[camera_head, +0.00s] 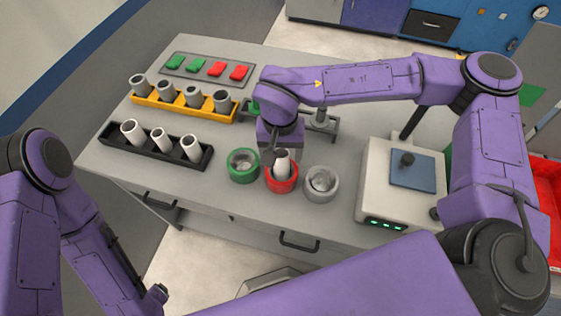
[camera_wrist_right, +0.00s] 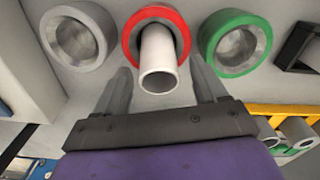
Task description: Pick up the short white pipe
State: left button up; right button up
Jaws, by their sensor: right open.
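A white pipe (camera_head: 283,165) stands in the red ring (camera_head: 282,187) near the front edge of the bench. In the right wrist view the pipe (camera_wrist_right: 158,60) points toward the camera out of the red ring (camera_wrist_right: 132,33). My right gripper (camera_head: 281,152) is over the red ring with its jaws apart. In the wrist view its fingers (camera_wrist_right: 161,75) are on either side of the pipe, with gaps visible. More white pipes (camera_head: 158,139) stand in the black rack (camera_head: 178,152) at the left. Part of my left arm shows at the left, but its gripper does not.
A green ring (camera_head: 238,177) and a grey ring (camera_head: 327,196) flank the red ring closely. A yellow rack (camera_head: 183,106) holds several grey pipes. A pale box device (camera_head: 385,205) stands right of the rings. A panel (camera_head: 207,69) with green and red switches lies behind.

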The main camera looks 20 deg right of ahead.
jog(key=shift+s, duration=0.15)
jog(key=shift+r, duration=0.1)
jog(key=shift+c, duration=0.6)
jog(key=c, duration=1)
jog(key=shift+r, duration=0.1)
jog(key=shift+r, duration=0.35)
jog(key=s+a+r+b, duration=0.2)
jog(key=s+a+r, duration=0.6)
jog(key=s+r, duration=0.3)
jog(key=shift+a+r+b, duration=0.3)
jog(key=shift+r+b, duration=0.05)
jog(key=shift+r, duration=0.2)
